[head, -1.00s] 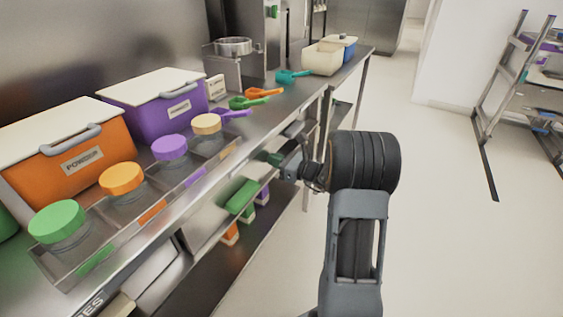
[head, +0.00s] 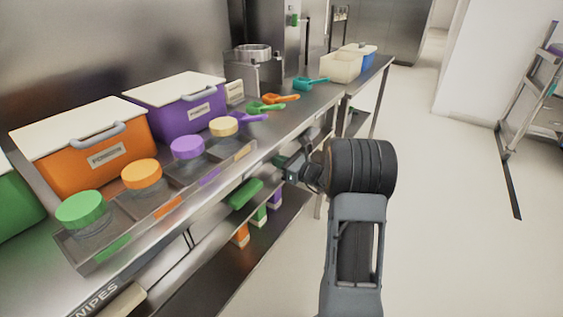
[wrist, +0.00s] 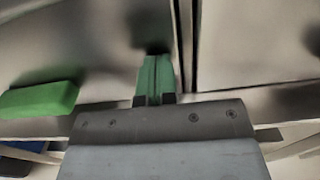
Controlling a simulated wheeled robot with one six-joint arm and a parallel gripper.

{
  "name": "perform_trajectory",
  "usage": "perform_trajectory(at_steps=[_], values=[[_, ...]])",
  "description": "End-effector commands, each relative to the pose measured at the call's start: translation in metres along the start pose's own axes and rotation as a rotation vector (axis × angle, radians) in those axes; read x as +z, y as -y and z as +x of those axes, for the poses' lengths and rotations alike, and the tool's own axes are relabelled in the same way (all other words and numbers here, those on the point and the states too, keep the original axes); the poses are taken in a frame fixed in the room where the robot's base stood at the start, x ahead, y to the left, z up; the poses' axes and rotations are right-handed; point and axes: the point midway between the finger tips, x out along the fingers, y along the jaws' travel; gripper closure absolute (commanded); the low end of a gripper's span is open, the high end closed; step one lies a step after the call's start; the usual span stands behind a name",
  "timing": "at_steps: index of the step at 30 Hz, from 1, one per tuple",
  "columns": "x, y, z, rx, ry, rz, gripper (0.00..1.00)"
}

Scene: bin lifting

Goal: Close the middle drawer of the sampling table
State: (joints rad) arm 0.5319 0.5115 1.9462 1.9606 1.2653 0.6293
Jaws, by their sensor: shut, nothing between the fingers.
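The sampling table (head: 300,112) is a long steel bench running along the left of the head view. Steel drawer fronts show under its top, partly hidden by the edge and my arm. In the wrist view, a steel front (wrist: 85,45) fills the left, with a dark vertical seam to its right. I cannot tell for sure which drawer it is or how far out it stands. My gripper (head: 279,161) is beside the table's front edge, a little below the top. Its green fingers (wrist: 155,78) are shut together and empty, pointing at the front; contact is unclear.
A green block (head: 245,194) lies on a shelf under the table; green also shows left in the wrist view (wrist: 40,98). Lidded orange (head: 75,155) and purple (head: 165,125) bins, jars and scoops stand on top.

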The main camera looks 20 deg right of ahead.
Motion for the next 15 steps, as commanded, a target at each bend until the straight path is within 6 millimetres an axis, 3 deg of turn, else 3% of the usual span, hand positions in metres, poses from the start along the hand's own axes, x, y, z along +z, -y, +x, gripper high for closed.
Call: perform_trajectory(at_steps=[2, 8, 15], values=[[0.006, 0.001, 0.001, 0.000, 0.009, -0.007, 1.00], [0.005, 0.002, -0.022, 0.006, 0.007, -0.004, 1.00], [0.005, 0.003, -0.072, 0.005, 0.005, -0.001, 1.00]])
